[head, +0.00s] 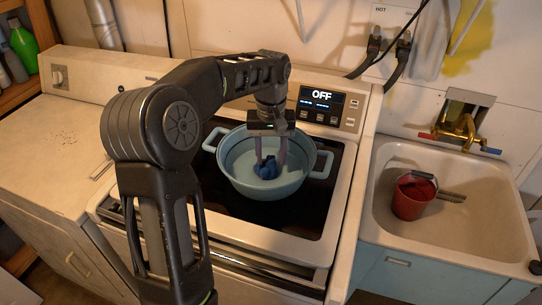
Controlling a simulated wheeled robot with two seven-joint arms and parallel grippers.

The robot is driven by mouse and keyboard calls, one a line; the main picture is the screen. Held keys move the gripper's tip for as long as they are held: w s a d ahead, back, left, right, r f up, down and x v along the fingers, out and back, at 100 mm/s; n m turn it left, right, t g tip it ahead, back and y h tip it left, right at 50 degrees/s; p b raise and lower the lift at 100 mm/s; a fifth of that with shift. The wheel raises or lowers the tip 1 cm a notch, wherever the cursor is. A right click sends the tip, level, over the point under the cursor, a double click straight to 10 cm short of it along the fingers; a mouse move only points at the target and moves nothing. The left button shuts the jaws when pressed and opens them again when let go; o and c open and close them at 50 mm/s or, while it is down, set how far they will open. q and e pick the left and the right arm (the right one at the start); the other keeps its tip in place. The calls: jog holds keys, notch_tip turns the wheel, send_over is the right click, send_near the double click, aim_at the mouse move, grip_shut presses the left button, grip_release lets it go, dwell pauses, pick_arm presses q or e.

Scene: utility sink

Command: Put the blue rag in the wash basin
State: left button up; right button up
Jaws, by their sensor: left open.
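The blue rag (267,169) lies crumpled in the bottom of the light blue wash basin (240,181), near its middle. The basin has two side handles and stands on the dark stove top. My left gripper (269,162) points down into the basin, with its two fingers apart on either side of the rag. Whether the fingers touch the rag cannot be told. My right gripper is not in view.
The stove (271,234) has a back panel whose display reads OFF. To the right, a utility sink (482,212) holds a red bucket (411,198) under a brass faucet (461,132). A white appliance (48,160) stands to the left. A green bottle (24,46) stands on a shelf at the upper left.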

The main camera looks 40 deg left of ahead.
aim_at(271, 160)
pick_arm(q)
notch_tip(271, 160, up, 4)
jog(key=shift+b, duration=0.3)
notch_tip(271, 160, up, 3)
jog(key=shift+r+p, duration=0.1)
jog(key=shift+p, duration=0.9)
